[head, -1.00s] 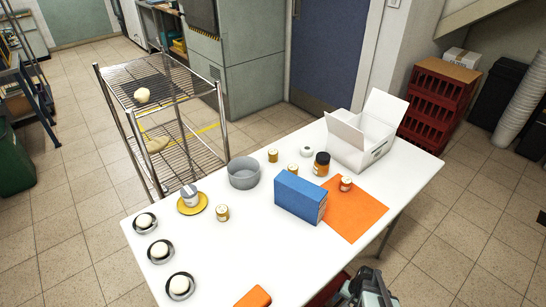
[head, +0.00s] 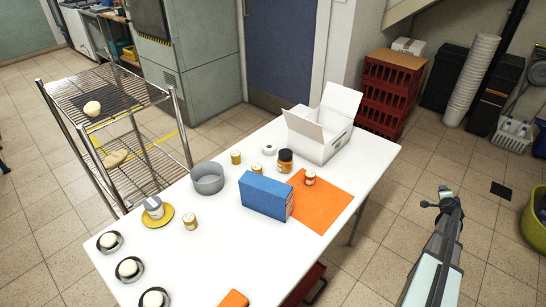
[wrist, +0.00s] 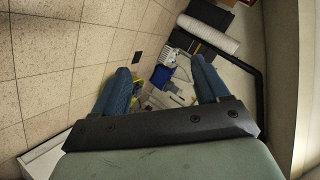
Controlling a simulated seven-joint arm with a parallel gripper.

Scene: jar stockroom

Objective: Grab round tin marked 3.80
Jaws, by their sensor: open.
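My gripper (head: 446,197) is raised right of the table, over the floor and well apart from every tin. The wrist view shows its two blue fingers (wrist: 161,78) spread and empty, with no tin in sight.
On the table (head: 225,262) stand a blue box (head: 265,196), a grey bowl (head: 207,179), a dark-lidded jar (head: 285,161) and an open white carton (head: 320,147). White balls on dark dishes (head: 129,268) line the left edge. A wire rack (head: 110,120) stands behind.

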